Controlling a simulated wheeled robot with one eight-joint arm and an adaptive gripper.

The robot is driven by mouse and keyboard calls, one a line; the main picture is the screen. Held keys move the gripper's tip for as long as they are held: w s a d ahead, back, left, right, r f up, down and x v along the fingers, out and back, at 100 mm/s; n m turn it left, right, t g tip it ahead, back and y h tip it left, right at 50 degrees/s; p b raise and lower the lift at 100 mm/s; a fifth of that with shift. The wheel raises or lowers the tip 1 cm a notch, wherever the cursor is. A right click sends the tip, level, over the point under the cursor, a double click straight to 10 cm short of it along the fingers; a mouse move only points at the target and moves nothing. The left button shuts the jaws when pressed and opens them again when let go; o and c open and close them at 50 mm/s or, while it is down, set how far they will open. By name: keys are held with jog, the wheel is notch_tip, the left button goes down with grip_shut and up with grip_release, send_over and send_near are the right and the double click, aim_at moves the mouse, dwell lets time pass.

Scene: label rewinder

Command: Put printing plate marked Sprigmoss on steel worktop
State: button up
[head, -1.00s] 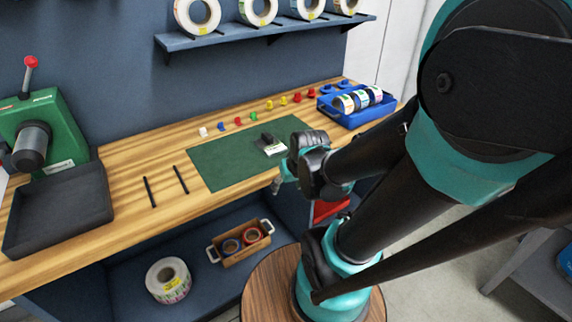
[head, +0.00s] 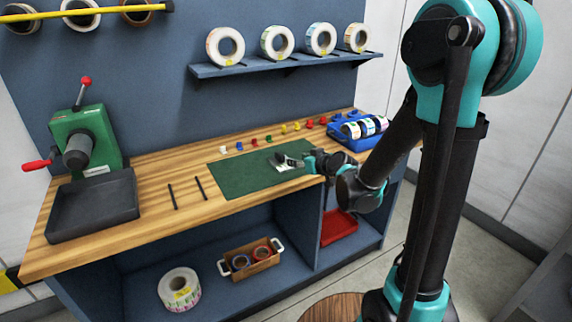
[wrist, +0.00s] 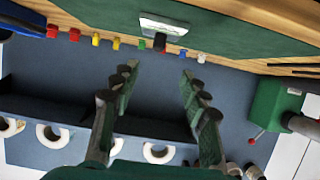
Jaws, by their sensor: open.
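A small white plate with a black grip (head: 284,166) lies on the green mat on the wooden bench. It also shows at the top of the wrist view (wrist: 165,27), with marking too small to read, so I cannot confirm Sprigmoss. My gripper (wrist: 158,72) is open, with nothing between its fingers. In the head view my gripper (head: 305,161) is just right of the plate, close to it; contact cannot be told. A grey surface (head: 548,275) at the lower right edge may be the steel worktop; only part of it shows.
The green mat (head: 235,178) has small coloured pieces behind it. A blue crate of label rolls (head: 350,143) stands to its right. A black tray (head: 92,205) and green press (head: 88,140) are at left. A roll shelf (head: 270,66) hangs above. Floor is open at right.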

aim_at(283, 156)
jog(key=x, duration=0.9)
jog(key=shift+w+a+f, duration=0.15)
jog(key=shift+w+f, duration=0.05)
jog(key=shift+w, duration=0.05)
jog(key=shift+x, duration=2.6)
jog(key=shift+w, duration=0.1)
grip_shut()
